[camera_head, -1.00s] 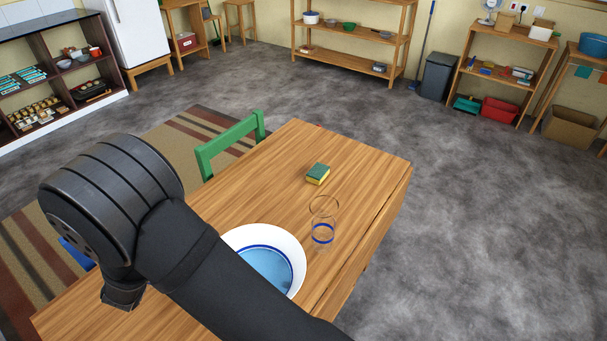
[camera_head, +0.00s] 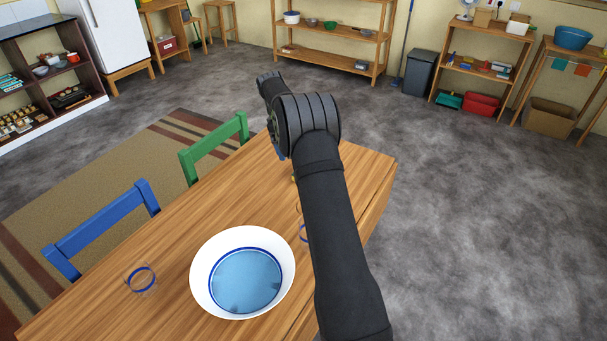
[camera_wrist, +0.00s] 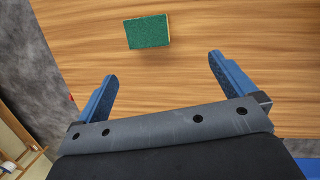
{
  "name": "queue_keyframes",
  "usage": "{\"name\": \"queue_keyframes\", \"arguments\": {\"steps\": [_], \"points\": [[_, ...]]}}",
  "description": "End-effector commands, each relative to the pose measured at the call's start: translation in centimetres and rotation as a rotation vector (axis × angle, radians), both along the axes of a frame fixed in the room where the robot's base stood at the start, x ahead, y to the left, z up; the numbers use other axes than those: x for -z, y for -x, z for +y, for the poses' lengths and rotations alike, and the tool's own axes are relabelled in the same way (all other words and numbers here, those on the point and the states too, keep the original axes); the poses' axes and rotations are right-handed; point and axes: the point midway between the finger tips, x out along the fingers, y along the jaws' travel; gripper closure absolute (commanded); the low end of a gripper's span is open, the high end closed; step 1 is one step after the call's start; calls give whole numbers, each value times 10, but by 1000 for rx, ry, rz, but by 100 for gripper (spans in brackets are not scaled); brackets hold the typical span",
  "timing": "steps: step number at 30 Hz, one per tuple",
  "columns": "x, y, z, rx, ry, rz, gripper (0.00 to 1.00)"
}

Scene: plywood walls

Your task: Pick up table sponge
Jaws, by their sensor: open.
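The sponge (camera_wrist: 148,32) is a small block with a green top, lying on the wooden table in the wrist view. In the head view my arm hides nearly all of it, with only a small yellow bit (camera_head: 293,180) showing at the arm's edge. My gripper (camera_wrist: 160,72) is open, with its two blue fingers wide apart and nothing between them. The sponge lies beyond the fingertips, roughly between their lines and a little left of the middle. The table (camera_head: 180,240) also shows in the head view.
A white bowl with a blue inside (camera_head: 205,280) stands on the table. A clear glass with a blue band (camera_head: 141,280) is left of it. A green chair (camera_head: 215,145) and a blue chair (camera_head: 100,230) line the left side.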

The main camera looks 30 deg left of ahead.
Motion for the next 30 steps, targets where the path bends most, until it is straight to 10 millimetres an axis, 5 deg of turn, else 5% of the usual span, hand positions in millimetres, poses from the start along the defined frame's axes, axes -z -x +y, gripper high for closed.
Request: {"name": "queue_keyframes", "arguments": {"steps": [3, 10, 24, 30], "points": [[-14, -31, -17, 73, -99, 73, 0], [-19, -49, -27, 109, -174, 127, 0], [76, -48, -27, 109, -173, 128, 0], [96, -48, -26, 108, -174, 127, 0]]}}
